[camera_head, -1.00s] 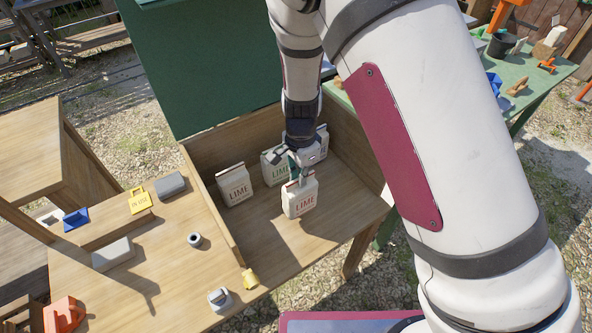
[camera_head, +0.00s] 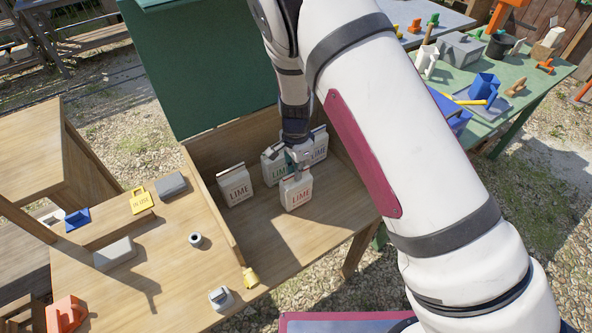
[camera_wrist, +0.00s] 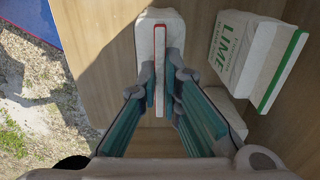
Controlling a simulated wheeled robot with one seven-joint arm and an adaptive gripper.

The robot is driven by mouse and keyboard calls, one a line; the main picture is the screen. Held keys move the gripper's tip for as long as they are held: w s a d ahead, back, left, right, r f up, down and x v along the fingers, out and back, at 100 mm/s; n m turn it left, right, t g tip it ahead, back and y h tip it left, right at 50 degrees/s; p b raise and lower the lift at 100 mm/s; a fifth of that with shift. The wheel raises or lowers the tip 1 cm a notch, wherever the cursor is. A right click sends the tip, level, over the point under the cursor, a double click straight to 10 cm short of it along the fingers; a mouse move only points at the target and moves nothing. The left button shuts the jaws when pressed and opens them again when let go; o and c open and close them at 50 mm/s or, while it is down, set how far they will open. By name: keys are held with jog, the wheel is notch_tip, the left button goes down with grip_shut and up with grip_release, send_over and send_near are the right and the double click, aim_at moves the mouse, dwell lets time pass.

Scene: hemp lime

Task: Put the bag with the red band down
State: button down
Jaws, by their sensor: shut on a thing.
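The bag with the red band (camera_head: 296,193) is a pale carton-like bag with red LIME lettering, upright in the open wooden bin (camera_head: 330,210). My gripper (camera_head: 299,168) reaches down from above and is shut on its top. In the wrist view the bag (camera_wrist: 160,22) shows a thin red line along its top edge, between my fingertips (camera_wrist: 162,75). I cannot tell whether its base touches the bin floor. A bag with green lettering (camera_head: 274,168) stands behind it; in the wrist view a green-marked bag (camera_wrist: 235,45) is right of my gripper.
Another lime bag (camera_head: 235,187) stands at the bin's left, and one more (camera_head: 319,146) at the back right. Bare bin floor lies in front and to the right. The green lid (camera_head: 205,70) stands open behind. A side bench (camera_head: 170,250) on the left holds small items.

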jog(key=shift+f, duration=0.15)
jog(key=c, duration=1.8)
grip_release()
jog(key=shift+o, duration=0.2)
notch_tip(320, 180, up, 12)
jog(key=shift+r+b, duration=0.2)
jog(key=shift+b, duration=0.2)
